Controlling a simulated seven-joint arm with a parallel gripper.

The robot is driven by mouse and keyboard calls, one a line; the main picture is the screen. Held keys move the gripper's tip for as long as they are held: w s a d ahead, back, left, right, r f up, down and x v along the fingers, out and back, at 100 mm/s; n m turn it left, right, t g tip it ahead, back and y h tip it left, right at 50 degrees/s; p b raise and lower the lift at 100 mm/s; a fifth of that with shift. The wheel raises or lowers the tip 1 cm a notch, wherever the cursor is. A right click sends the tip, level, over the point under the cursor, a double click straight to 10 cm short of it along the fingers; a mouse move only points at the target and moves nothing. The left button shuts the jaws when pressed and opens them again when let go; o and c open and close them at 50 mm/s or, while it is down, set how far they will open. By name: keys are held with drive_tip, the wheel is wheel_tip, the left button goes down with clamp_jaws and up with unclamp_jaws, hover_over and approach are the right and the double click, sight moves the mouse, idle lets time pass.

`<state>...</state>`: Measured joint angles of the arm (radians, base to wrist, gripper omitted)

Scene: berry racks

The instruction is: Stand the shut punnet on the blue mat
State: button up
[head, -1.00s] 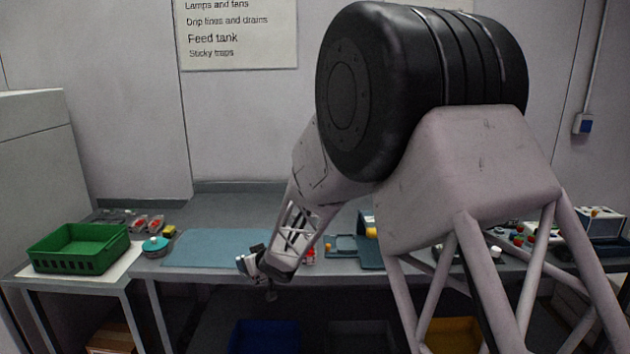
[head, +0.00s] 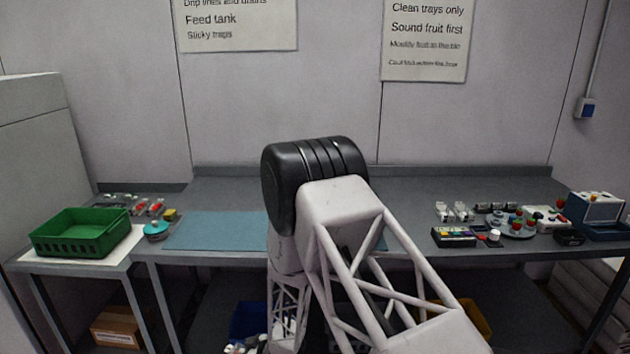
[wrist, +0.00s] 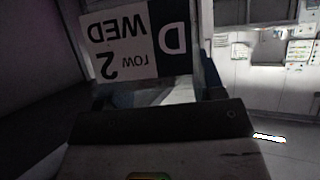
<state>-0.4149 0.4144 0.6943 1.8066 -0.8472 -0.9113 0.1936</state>
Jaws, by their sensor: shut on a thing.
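The blue mat (head: 215,231) lies flat on the bench, left of middle in the head view; my arm covers its right part. Its visible part is bare. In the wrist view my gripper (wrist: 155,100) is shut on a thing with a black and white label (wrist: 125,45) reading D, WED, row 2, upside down. This appears to be the punnet; its clear walls and lid are hard to make out in the dim light. In the head view my arm reaches down in front of the bench, and I cannot make out the gripper or punnet clearly there.
A green crate (head: 72,243) stands on the left side table, with a teal round item (head: 157,230) to its right. Several small items and a round tray (head: 512,228) fill the right of the bench. A blue bin (head: 246,322) is below.

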drive_tip(key=shift+m+t, duration=0.4)
drive_tip(key=d+f, duration=0.3)
drive_tip(key=shift+w, duration=0.15)
drive_tip(key=w+d+f+m+t+h, duration=0.1)
drive_tip(key=w+d+m+t+h, duration=0.1)
drive_tip(key=d, duration=1)
drive_tip(key=w+d+f+m+t+h, duration=0.2)
drive_tip(key=w+d+m+h, duration=0.3)
drive_tip(key=d, duration=0.8)
drive_tip(key=w+d+f+m+t+h, duration=0.2)
drive_tip(key=w+d+m+h, duration=0.2)
drive_tip(key=d, duration=0.8)
drive_tip(key=shift+w+d+m, duration=0.15)
drive_tip(key=shift+d+m, duration=0.05)
drive_tip(key=shift+m, duration=0.5)
